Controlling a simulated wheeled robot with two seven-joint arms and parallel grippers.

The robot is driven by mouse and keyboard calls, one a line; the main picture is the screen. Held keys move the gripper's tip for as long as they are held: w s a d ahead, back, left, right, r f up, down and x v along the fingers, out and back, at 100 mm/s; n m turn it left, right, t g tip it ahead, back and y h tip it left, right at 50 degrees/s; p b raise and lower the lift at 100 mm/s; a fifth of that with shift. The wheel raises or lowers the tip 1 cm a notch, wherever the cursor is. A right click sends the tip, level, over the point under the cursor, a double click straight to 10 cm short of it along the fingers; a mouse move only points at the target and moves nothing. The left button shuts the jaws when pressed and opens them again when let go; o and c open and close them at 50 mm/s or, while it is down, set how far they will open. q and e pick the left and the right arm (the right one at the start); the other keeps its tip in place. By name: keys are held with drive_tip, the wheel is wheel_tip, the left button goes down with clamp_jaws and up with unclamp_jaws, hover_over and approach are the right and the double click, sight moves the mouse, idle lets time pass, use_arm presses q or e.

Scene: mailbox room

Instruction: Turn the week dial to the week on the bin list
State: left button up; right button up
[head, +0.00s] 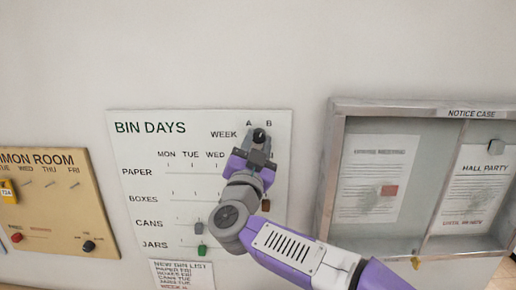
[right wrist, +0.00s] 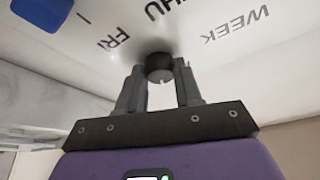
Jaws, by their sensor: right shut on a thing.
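The week dial (head: 260,134) is a small black knob under the letters A and B, beside the word WEEK, on the white BIN DAYS board (head: 140,180). My right gripper (head: 259,146) is shut on the dial; in the right wrist view its two fingers (right wrist: 160,80) stand on either side of the dark knob (right wrist: 159,66). I cannot tell which letter the dial points to. The bin list (head: 182,274) hangs below the board; it has a WEEK line at the bottom, but its letter is too small to read. My left gripper is not in view.
The board has rows for paper, boxes, cans and jars, with a grey slider (head: 198,228) and a green slider (head: 202,249) showing. A blue piece (right wrist: 40,12) shows in the wrist view. A notice case (head: 332,180) is at right, a COMMON ROOM board (head: 55,205) at left.

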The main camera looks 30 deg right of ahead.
drive_tip(key=shift+w+a+m+g+h, duration=0.15)
drive_tip(key=shift+m+g, duration=0.35)
drive_tip(key=shift+m, duration=0.5)
drive_tip(key=shift+s+d+m+g+h, duration=0.1)
drive_tip(key=shift+m+g+h, duration=0.3)
drive_tip(key=shift+m, duration=0.6)
drive_tip(key=o, duration=1)
drive_tip(key=shift+r, duration=0.1)
drive_tip(key=b+v, duration=0.1)
drive_tip(key=v, duration=0.6)
drive_tip(key=shift+s+a+b, duration=0.2)
drive_tip(key=shift+a+b, duration=0.1)
drive_tip(key=shift+b, duration=0.05)
